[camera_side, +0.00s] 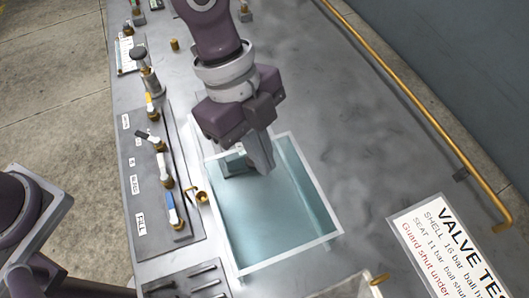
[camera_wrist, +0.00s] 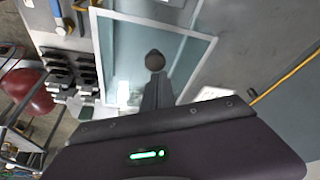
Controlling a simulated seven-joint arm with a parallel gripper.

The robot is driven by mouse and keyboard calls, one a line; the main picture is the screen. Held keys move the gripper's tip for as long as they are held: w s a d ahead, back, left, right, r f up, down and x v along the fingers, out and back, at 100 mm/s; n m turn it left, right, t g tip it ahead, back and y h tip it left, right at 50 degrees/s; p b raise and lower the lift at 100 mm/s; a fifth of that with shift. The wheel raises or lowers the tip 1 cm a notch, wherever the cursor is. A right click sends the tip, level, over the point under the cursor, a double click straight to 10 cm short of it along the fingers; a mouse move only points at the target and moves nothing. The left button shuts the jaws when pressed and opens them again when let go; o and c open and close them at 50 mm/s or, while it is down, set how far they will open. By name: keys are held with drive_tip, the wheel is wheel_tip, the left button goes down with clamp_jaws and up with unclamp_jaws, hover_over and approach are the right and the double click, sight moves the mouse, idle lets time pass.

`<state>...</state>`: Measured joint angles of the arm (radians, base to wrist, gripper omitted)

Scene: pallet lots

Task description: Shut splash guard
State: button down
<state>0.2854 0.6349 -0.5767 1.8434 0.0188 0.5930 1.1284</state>
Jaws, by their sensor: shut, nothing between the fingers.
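A pale-rimmed rectangular tank (camera_side: 326,238) with a blue-green see-through interior is set in the grey bench. It also shows in the wrist view (camera_wrist: 195,33). A clear panel with a pale edge (camera_side: 338,291) and a small brass knob (camera_side: 379,279) is cut off at the bottom of the side view; I cannot tell for certain whether it is the splash guard. My gripper (camera_side: 264,168) is shut and empty, pointing down over the tank's far part. Its fingers (camera_wrist: 158,92) show in the wrist view, with a dark round knob (camera_wrist: 155,60) just past their tips.
A valve panel (camera_side: 186,225) with several coloured levers stands left of the tank. A brass rail (camera_side: 430,115) runs along the right edge. A printed sign (camera_side: 445,250) lies at lower right. A slotted rack (camera_side: 185,285) is at lower left. The bench right of the tank is clear.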

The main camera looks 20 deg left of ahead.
drive_tip(key=w+a, duration=1.4)
drive_tip(key=shift+w+a, duration=0.35)
drive_tip(key=shift+w, duration=0.05)
drive_tip(key=shift+a, duration=0.1)
drive_tip(key=s+d, duration=0.1)
drive_tip(key=d, duration=0.3)
drive_tip(key=s+v, duration=0.1)
drive_tip(key=v, duration=1)
drive_tip(key=s+a+r+n+t+y, duration=0.2)
drive_tip(key=s+a+n+t, duration=0.1)
drive_tip(key=s+a+n, duration=0.5)
drive_tip(key=s+a+r+n+t+y, duration=0.1)
drive_tip(key=s+a+n+t, duration=0.2)
drive_tip(key=s+a+n, duration=0.5)
drive_tip(key=s+n, duration=0.5)
drive_tip(key=s, duration=0.2)
drive_tip(key=shift+s+r+n+t+y, duration=0.3)
drive_tip(key=shift+s+r+t+y, duration=0.1)
